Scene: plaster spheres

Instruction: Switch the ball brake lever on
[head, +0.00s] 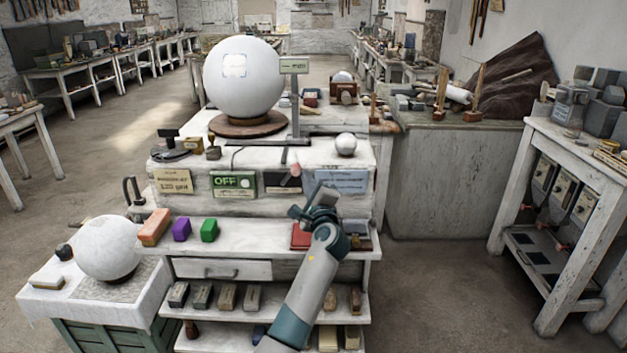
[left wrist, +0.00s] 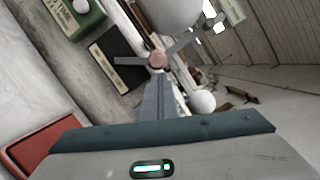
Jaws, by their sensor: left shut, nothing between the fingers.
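The brake lever shows in the head view as a dark plate with a pinkish-red knob (head: 296,171) on the bench's front face. In the left wrist view, the pink knob (left wrist: 157,60) is in front of the black plate (left wrist: 119,58). The large white plaster ball (head: 243,77) rests on a brown round base (head: 247,125). My left gripper (head: 322,196) is shut and empty, just right of and below the knob. In the wrist view its fingertips (left wrist: 160,84) are close to the knob; I cannot tell whether they touch.
A small white ball (head: 346,144) sits on the bench top. Another plaster ball (head: 107,248) stands at lower left. Open floor lies to the right.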

